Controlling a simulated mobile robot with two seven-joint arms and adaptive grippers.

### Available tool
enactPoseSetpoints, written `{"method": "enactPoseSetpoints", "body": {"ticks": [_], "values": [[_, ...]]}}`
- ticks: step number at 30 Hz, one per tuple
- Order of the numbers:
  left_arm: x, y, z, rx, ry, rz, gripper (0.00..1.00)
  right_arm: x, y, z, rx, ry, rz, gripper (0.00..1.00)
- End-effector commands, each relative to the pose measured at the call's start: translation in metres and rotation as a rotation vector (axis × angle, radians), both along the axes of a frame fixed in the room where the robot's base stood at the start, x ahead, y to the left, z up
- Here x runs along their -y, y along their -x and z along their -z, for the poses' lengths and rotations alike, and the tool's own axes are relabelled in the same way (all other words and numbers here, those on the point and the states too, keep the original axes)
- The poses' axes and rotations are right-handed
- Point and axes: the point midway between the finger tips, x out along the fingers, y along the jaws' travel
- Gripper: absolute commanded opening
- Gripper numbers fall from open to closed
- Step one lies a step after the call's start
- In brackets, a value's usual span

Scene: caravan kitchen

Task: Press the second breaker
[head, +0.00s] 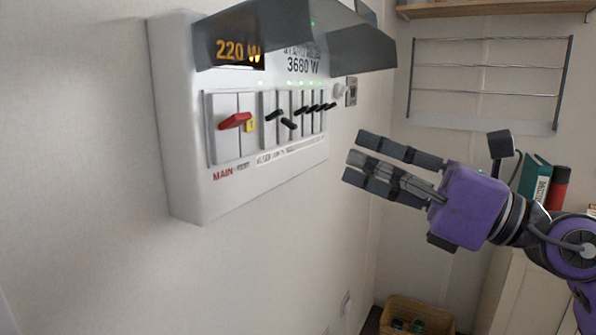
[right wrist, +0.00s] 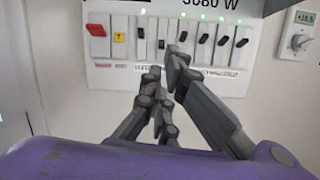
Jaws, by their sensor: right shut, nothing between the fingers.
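The white breaker panel (head: 185,120) is on the left wall, with a red main switch (head: 235,121), a yellow button (head: 251,126) and a row of black breaker levers. The second breaker's lever (head: 289,124) sits lower than its neighbours; it also shows in the right wrist view (right wrist: 161,44). The first breaker (right wrist: 141,33) is just left of it, with its lever higher. My right gripper (head: 354,153) is shut and empty, to the right of the panel and apart from it in the head view. In the wrist view its fingertips (right wrist: 164,72) appear just below the second and third breakers. My left gripper is out of view.
Dark angular pieces (head: 362,48) overhang the panel's top. A thermostat (right wrist: 297,35) is right of the panel. A wire rack (head: 490,65) hangs on the far wall, books (head: 537,178) stand behind my right arm, and a basket (head: 415,312) is low down.

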Motion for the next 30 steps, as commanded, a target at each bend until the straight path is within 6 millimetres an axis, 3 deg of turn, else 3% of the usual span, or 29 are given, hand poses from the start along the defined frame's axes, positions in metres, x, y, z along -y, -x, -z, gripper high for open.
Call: {"method": "enactPoseSetpoints", "body": {"ticks": [6, 19, 30], "values": [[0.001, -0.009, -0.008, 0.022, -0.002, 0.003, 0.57, -0.006, 0.0, 0.023, 0.07, 0.161, 0.031, 0.0], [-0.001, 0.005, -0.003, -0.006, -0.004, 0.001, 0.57, -0.01, -0.002, 0.022, 0.071, 0.161, 0.028, 0.0], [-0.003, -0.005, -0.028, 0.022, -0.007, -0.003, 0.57, -0.062, -0.031, 0.008, 0.074, 0.158, 0.027, 0.0]]}}
